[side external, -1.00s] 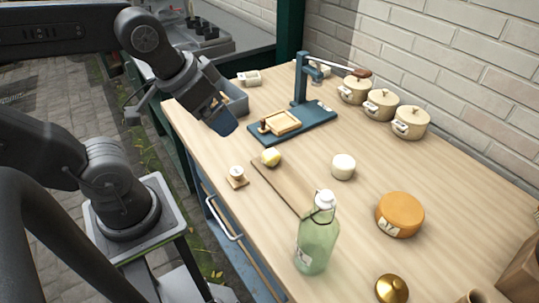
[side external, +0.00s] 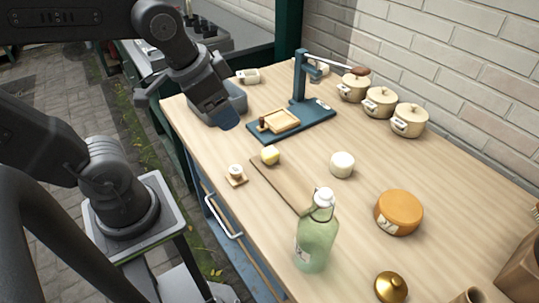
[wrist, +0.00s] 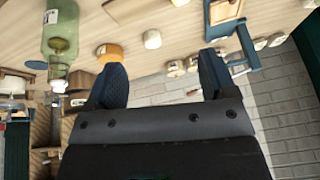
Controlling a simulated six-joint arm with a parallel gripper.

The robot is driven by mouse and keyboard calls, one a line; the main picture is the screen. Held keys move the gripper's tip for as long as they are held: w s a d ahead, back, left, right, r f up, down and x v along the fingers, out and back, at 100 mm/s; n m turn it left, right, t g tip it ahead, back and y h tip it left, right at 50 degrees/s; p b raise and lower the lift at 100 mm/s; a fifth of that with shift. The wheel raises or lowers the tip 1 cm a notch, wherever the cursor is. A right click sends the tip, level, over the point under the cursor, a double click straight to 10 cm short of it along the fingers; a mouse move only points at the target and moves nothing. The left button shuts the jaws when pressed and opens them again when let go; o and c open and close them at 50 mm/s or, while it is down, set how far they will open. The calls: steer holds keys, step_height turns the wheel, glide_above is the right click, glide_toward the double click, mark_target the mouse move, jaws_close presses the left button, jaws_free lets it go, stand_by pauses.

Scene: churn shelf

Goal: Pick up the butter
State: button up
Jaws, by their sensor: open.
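A small pale-yellow lump, which looks like the butter (side external: 270,155), sits at the far end of a flat wooden board (side external: 284,187) on the table. My gripper (side external: 224,118) is in the air beside the grey bin, to the upper left of the butter and apart from it. In the wrist view my gripper (wrist: 162,76) shows two dark fingers spread apart with nothing between them. A pale piece at the top edge of the wrist view may be the butter, but I cannot tell.
A blue press (side external: 300,115) holding a wooden tray stands beyond the butter. A small white item (side external: 235,171) on a wooden block, a white round (side external: 342,164), an orange wheel (side external: 399,212) and a green bottle (side external: 317,232) stand nearby. Lidded pots (side external: 380,103) line the wall.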

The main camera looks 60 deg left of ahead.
steer(key=w+a+f+m+g, duration=0.1)
steer(key=w+f+m+g, duration=0.1)
steer(key=w+m, duration=0.5)
steer(key=m+g, duration=0.3)
steer(key=m, duration=0.6)
glide_above(270, 150)
step_height(270, 150, down, 6)
steer(key=f, duration=0.8)
steer(key=shift+w+d+f, duration=0.15)
steer(key=shift+d+f, duration=0.05)
steer(key=shift+f, duration=0.05)
steer(key=shift+s+a+f, duration=0.1)
steer(key=shift+s+f, duration=0.05)
steer(key=shift+f, duration=1.2)
steer(key=shift+s+a+f, duration=0.1)
steer(key=shift+f, duration=1.2)
steer(key=c, duration=1)
steer(key=shift+r, duration=0.1)
